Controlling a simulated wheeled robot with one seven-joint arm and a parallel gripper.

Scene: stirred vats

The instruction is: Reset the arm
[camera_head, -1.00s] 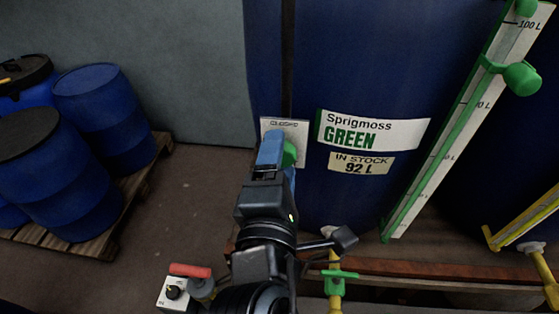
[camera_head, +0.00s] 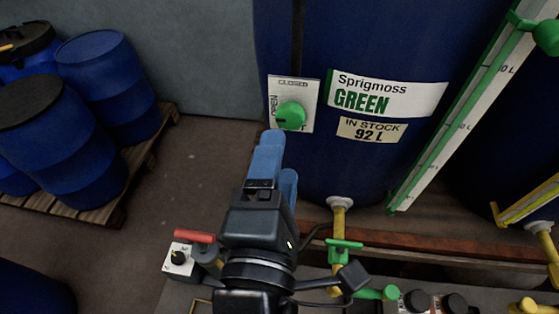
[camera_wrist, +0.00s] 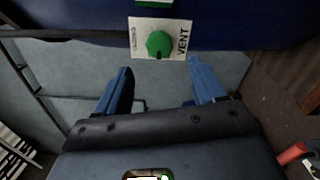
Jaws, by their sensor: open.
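My gripper (camera_head: 277,158) has blue fingers and stands in front of the large blue vat (camera_head: 370,35), just below its green vent knob (camera_head: 291,116). In the wrist view my gripper (camera_wrist: 160,88) is open, with a clear empty gap between the fingers. The green knob also shows in the wrist view (camera_wrist: 159,44), on a white plate beyond the fingertips, apart from them. The plate reads CLOSED at its top edge and OPEN at its left side in the head view; the word VENT shows in the wrist view.
The vat bears a Sprigmoss GREEN label (camera_head: 388,93) and a 92 L stock card (camera_head: 372,131). A green-edged gauge (camera_head: 455,125) stands to the right. A yellow pipe with a green valve (camera_head: 344,244) is below. Blue barrels (camera_head: 98,85) stand on a pallet at left, with bare floor between.

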